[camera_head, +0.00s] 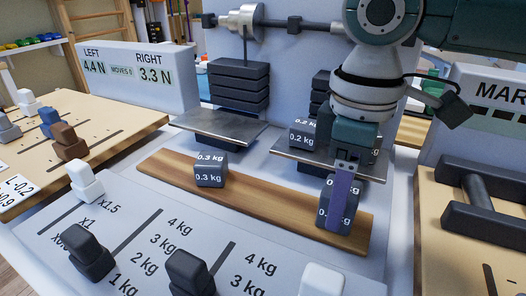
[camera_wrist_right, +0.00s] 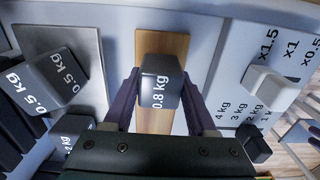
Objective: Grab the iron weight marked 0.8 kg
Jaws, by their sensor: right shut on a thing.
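The dark grey iron weight marked 0.8 kg (camera_wrist_right: 160,82) sits between the two fingers of my right gripper (camera_wrist_right: 162,108) in the wrist view, its label facing the camera. In the head view the same weight (camera_head: 351,207) is at the right end of the wooden board (camera_head: 262,205). A purple finger of my right gripper (camera_head: 338,203) covers much of its label there. The gripper is shut on the weight from above. I cannot tell whether its underside touches the board. My left gripper is not in view.
A 0.3 kg weight (camera_head: 211,170) stands on the board's left part. A 0.2 kg weight (camera_head: 302,132) and a 0.5 kg weight (camera_wrist_right: 55,80) are on the right metal plate (camera_head: 290,154). The left plate (camera_head: 215,125) hangs below stacked dark slabs (camera_head: 239,86). Sliders (camera_head: 190,272) line the front panel.

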